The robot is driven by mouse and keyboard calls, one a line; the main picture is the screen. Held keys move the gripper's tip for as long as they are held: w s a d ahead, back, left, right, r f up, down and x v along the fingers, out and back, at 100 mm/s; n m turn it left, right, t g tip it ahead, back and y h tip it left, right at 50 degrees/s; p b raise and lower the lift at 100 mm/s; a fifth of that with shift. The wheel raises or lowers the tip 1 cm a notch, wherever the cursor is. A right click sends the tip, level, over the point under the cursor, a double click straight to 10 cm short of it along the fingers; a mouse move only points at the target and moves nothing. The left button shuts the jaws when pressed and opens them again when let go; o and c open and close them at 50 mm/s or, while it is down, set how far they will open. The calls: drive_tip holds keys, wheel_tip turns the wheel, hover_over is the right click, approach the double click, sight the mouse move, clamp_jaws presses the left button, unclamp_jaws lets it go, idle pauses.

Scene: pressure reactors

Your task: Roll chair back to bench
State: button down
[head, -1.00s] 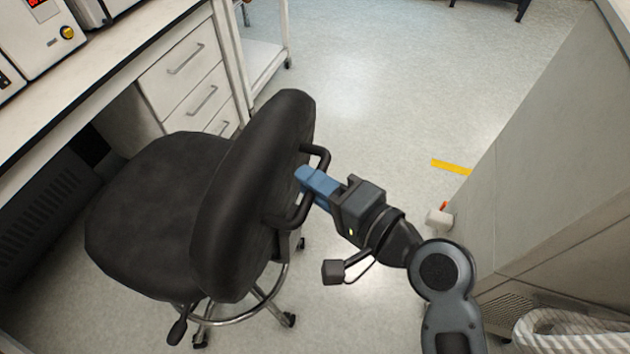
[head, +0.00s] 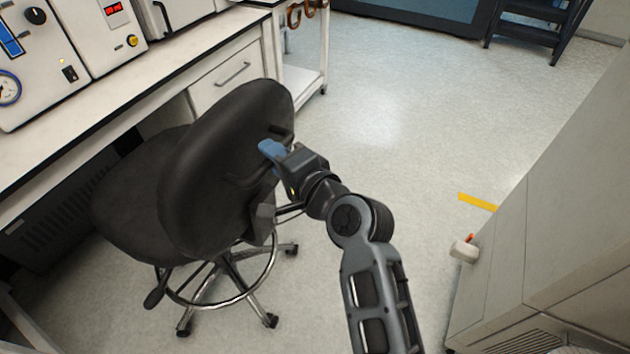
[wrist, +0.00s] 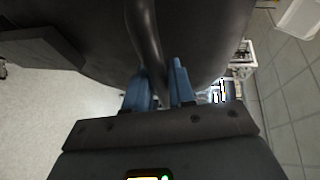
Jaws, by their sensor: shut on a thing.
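The black chair (head: 215,145) stands at the bench (head: 115,113), its backrest facing my arm. The front of its seat (head: 135,205) reaches in under the bench top. A black looped handle (head: 240,181) sticks out from the rear of the backrest. My gripper (head: 270,149) is shut on this handle with its blue fingers. In the wrist view the handle (wrist: 145,40) runs between the blue fingers (wrist: 160,88). The fingertips are partly hidden in the head view.
Instruments (head: 75,40) stand on the bench, with drawers (head: 228,75) below. A grey cabinet (head: 560,210) bounds the right, with a small white box (head: 464,251) on the floor beside it. The pale floor (head: 390,130) between is clear. A black step stand (head: 535,30) is at the back.

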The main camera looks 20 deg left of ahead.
drive_tip(key=a+b, duration=0.3)
drive_tip(key=a, duration=1.8)
drive_tip(key=shift+w+b, duration=0.3)
drive_tip(key=c, duration=1.1)
unclamp_jaws()
drive_tip(key=shift+o, duration=0.2)
drive_tip(key=v, duration=0.7)
drive_tip(key=shift+d+p, duration=0.35)
drive_tip(key=shift+p, duration=0.05)
drive_tip(key=shift+s+r, duration=0.1)
